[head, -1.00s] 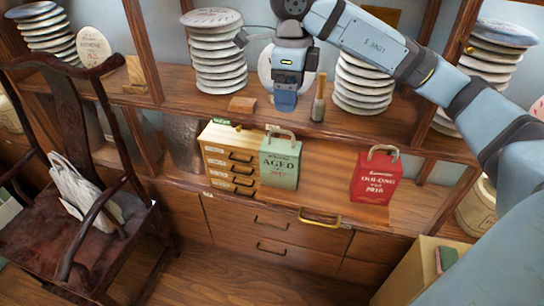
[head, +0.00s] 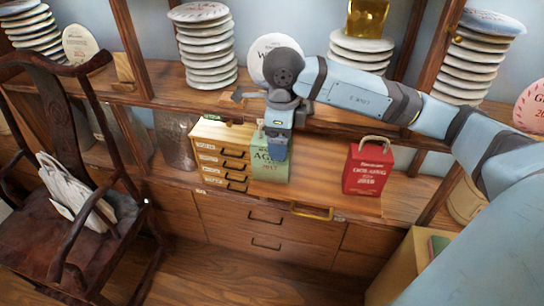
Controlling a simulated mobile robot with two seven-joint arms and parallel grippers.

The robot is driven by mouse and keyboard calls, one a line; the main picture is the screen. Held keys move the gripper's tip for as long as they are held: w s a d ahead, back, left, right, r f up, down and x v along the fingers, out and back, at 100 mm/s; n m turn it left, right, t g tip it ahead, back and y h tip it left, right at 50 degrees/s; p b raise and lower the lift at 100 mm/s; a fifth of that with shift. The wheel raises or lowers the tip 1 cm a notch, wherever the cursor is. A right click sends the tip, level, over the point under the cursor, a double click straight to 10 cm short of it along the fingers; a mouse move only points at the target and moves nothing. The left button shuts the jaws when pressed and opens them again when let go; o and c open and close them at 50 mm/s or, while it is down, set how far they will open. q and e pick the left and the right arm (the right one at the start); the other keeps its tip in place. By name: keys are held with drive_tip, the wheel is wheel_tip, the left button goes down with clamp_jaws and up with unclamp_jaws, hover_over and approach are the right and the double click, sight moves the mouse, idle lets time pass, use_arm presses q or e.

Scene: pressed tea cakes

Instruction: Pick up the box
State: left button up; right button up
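A green box (head: 268,170) marked "AGED 2017" stands upright on the wooden counter. A red box (head: 366,172) marked "OOLONG 2018", with a tan handle on top, stands apart to its right. My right gripper (head: 277,150) points down at the top of the green box and overlaps its upper front in the head view. It hides the green box's handle and part of its lettering. Whether its fingers are open or shut, or touch the handle, I cannot tell. My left gripper is not in view.
A small chest of drawers (head: 220,157) stands directly left of the green box. Stacked tea cakes (head: 205,45) fill the shelf above, and my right arm passes in front of it. A dark chair (head: 60,240) with white bags stands left. The counter between the boxes is clear.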

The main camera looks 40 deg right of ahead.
drive_tip(key=c, duration=1.3)
